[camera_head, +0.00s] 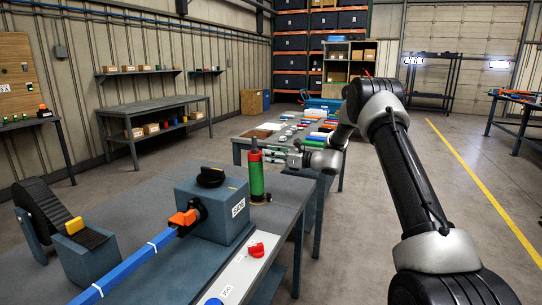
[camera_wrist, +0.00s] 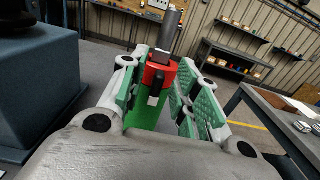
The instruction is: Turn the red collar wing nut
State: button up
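The red collar (camera_head: 254,158) sits around an upright post, above its green lower part (camera_head: 257,182) and below its dark grey top (camera_head: 254,144). In the wrist view the red collar (camera_wrist: 158,72) shows between my fingers. A small dark and pale piece (camera_wrist: 154,88), apparently the wing nut, sticks out from the collar toward the camera. My gripper (camera_head: 276,156) reaches in from the right at collar height. In the wrist view my gripper (camera_wrist: 155,85) has its green-padded fingers apart, one on each side of the collar. Contact with the nut is not visible.
Left of the post stands a blue-grey box (camera_head: 212,205) with a black knob (camera_head: 210,176) and an orange-handled part (camera_head: 184,218). A panel with a red knob (camera_head: 257,250) lies in front. A table (camera_head: 240,141) with several coloured items is behind.

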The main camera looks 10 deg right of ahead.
grip_shut()
jog(key=shift+n, duration=0.3)
jog(key=n, duration=0.6)
jog(key=shift+s+a+f+n, duration=0.1)
jog(key=shift+s+a+n, duration=0.15)
jog(key=shift+s+n, duration=0.1)
jog(key=n, duration=0.5)
jog(key=shift+s+a+f+n+g, duration=0.15)
jog(key=shift+s+f+n+g, duration=0.05)
jog(key=shift+f+n+g, duration=0.1)
jog(key=n, duration=0.5)
jog(key=shift+f, duration=0.3)
jog(key=shift+n, duration=0.35)
